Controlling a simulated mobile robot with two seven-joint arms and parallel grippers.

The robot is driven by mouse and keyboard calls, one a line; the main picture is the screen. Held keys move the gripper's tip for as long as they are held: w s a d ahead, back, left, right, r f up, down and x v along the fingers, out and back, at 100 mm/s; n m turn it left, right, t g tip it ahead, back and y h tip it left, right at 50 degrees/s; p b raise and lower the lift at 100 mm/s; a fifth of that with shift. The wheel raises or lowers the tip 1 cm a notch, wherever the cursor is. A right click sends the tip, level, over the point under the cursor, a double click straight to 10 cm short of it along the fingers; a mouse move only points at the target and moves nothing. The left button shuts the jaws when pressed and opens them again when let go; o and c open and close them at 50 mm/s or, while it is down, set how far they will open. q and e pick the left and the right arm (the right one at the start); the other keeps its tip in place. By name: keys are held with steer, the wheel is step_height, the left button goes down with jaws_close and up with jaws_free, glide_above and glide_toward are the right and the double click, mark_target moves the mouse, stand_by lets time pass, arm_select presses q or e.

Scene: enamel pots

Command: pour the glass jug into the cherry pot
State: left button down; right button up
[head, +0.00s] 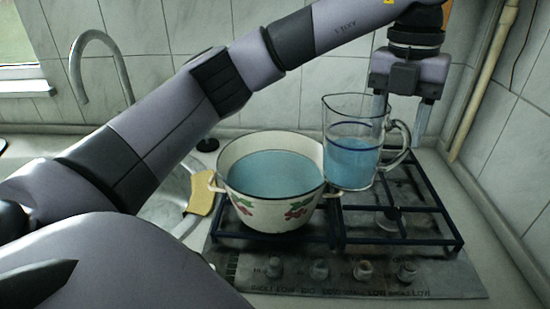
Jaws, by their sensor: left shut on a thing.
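The cherry pot (244,204) is a cream enamel pot with a dark rim and red cherry patterns. It stands upright on the left part of the hob and holds blue liquid. The glass jug (350,124) is clear, with a handle on its right and blue liquid in its lower part. It is upright, just right of the pot, and overlaps the pot's right edge in the picture. My left gripper (401,112) points down from above, shut on the jug at its handle side. I cannot tell whether the jug's base touches the grate. My right gripper is not in view.
The hob (345,277) has dark grates and several front knobs. A yellow sponge (201,194) lies left of the pot, near the sink (168,205) and its curved tap (76,68). A pipe (484,80) runs up the right corner. Open grate lies right of the jug.

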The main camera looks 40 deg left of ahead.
arm_select(q)
steer(key=shift+s+a+r+h, duration=0.1)
steer(key=shift+a+r+h, duration=0.4)
steer(key=shift+a+h, duration=0.4)
steer(key=shift+s+a+r+t+h, duration=0.25)
steer(key=shift+a+r+t+h, duration=0.15)
steer(key=shift+a+r+h, duration=0.55)
steer(key=shift+s+a+r+t+h, duration=0.1)
steer(key=shift+s+a+t+h, duration=0.05)
steer(key=shift+a+h, duration=0.7)
steer(key=shift+s+a+r+t+h, duration=0.1)
steer(key=shift+s+a+t+h, duration=0.1)
steer(key=shift+a+h, duration=0.65)
steer(key=shift+s+a+r+t+h, duration=0.1)
steer(key=shift+s+a+t+h, duration=0.05)
steer(key=shift+a+h, duration=0.7)
steer(key=shift+s+a+f+h, duration=0.1)
steer(key=shift+a+f+h, duration=0.65)
steer(key=shift+f+h, duration=0.1)
steer(key=shift+s+a+f+t+h, duration=0.15)
steer(key=shift+a+t+h, duration=0.15)
steer(key=shift+a+h, duration=0.45)
steer(key=shift+s+a+r+h, duration=0.15)
steer(key=shift+a+r+h, duration=0.25)
steer(key=shift+a+h, duration=0.45)
stand_by(0.6)
steer(key=shift+a+r+h, duration=0.1)
steer(key=shift+a+h, duration=0.15)
